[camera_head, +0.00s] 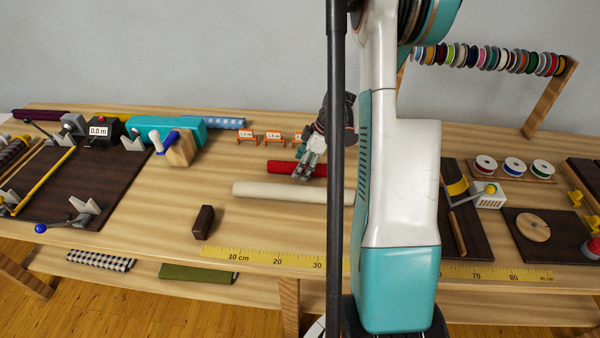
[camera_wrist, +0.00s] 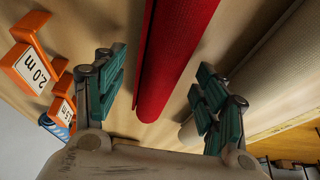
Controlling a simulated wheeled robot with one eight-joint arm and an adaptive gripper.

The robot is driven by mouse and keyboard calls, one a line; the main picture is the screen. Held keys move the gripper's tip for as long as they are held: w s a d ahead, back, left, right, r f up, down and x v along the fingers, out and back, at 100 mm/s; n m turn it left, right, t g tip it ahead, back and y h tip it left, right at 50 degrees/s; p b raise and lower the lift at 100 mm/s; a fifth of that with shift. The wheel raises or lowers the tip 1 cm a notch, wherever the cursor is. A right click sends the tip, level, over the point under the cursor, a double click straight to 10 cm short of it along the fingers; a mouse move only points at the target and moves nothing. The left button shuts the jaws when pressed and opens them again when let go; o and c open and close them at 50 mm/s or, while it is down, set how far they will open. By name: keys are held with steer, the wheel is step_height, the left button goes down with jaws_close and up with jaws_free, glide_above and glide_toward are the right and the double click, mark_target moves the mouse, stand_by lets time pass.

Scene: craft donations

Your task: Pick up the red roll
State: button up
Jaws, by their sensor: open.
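The red roll (camera_head: 285,168) lies on the wooden table, behind a cream roll (camera_head: 280,193). My gripper (camera_head: 308,172) is over the right part of the red roll in the head view and hides some of it. In the wrist view the red roll (camera_wrist: 170,60) runs between the two teal-padded fingers of my gripper (camera_wrist: 160,95). The fingers are open, with a gap on both sides of the roll. The cream roll (camera_wrist: 265,75) is just beyond the right finger in the wrist view.
Small orange stands with length labels (camera_head: 247,138) stand behind the red roll. A dark brown block (camera_head: 203,222) sits nearer the front edge, by a yellow ruler strip (camera_head: 262,259). A dark board with clamps (camera_head: 85,185) is at left. A spool rack (camera_head: 545,100) stands at right.

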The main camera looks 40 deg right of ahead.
steer(key=shift+w+a+f, duration=0.1)
steer(key=shift+f, duration=0.3)
steer(key=shift+r, duration=0.1)
steer(key=c, duration=1.2)
step_height(320, 180, up, 20)
steer(key=p, duration=0.7)
